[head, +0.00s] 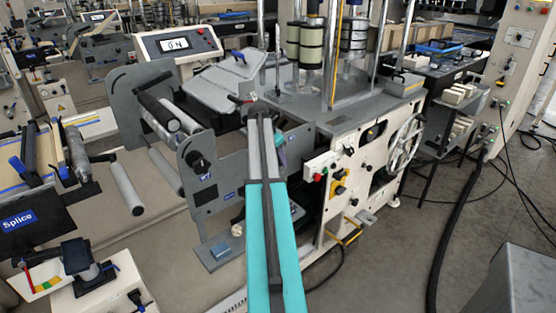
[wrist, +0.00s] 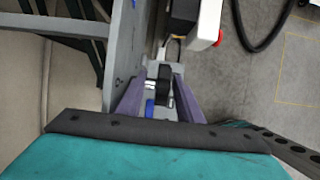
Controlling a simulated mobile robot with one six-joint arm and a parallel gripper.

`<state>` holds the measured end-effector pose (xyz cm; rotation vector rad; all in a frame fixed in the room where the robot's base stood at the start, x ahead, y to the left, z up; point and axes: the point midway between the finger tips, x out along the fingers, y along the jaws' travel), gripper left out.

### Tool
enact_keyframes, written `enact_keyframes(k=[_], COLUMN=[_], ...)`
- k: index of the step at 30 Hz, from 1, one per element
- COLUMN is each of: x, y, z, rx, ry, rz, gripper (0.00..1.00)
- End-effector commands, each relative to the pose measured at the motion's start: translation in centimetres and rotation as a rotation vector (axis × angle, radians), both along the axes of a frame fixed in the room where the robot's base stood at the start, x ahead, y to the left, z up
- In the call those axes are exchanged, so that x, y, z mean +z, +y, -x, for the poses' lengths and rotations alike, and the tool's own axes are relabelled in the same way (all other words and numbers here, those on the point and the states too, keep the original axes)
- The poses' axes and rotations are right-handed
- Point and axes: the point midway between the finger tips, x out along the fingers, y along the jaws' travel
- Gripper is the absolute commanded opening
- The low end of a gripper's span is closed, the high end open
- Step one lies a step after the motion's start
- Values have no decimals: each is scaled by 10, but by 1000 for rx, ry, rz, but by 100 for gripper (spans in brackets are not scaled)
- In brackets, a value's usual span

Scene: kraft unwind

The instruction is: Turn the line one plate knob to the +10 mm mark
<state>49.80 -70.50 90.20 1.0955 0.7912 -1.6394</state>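In the wrist view a black knob-like part (wrist: 164,86) with a short bright metal shaft shows between the two purple fingers of my gripper (wrist: 160,84). The fingers stand apart with a gap, and I see no clear contact with it. I cannot tell for sure that it is the line one plate knob. In the head view my gripper (head: 281,148) is beside the grey side plate of the machine, mostly hidden by my arm. A dark knob (head: 201,163) sits on the grey side plate (head: 208,192), left of my arm. No +10 mm mark is readable.
The control panel (head: 320,178) with red and green buttons is close right of my gripper; its red button also shows in the wrist view (wrist: 218,40). A display console (head: 178,46) stands behind left. A black cable (head: 440,235) lies on the open floor at right.

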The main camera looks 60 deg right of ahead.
Motion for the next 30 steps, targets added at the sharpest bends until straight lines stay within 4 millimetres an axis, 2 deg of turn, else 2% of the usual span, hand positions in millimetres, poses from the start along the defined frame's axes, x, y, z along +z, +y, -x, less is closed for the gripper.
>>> enact_keyframes(k=[11,17,20,21,24,30], x=[-3,-3,-3,-3,-3,-2], y=[-1,-2,-2,13,3,-3], z=[1,1,0,2,0,0], rx=[-1,-1,0,2,0,-1], ry=[0,-1,-2,-2,-3,-4], rz=[0,0,2,2,-2,-2], gripper=[33,0,0,0,0,0])
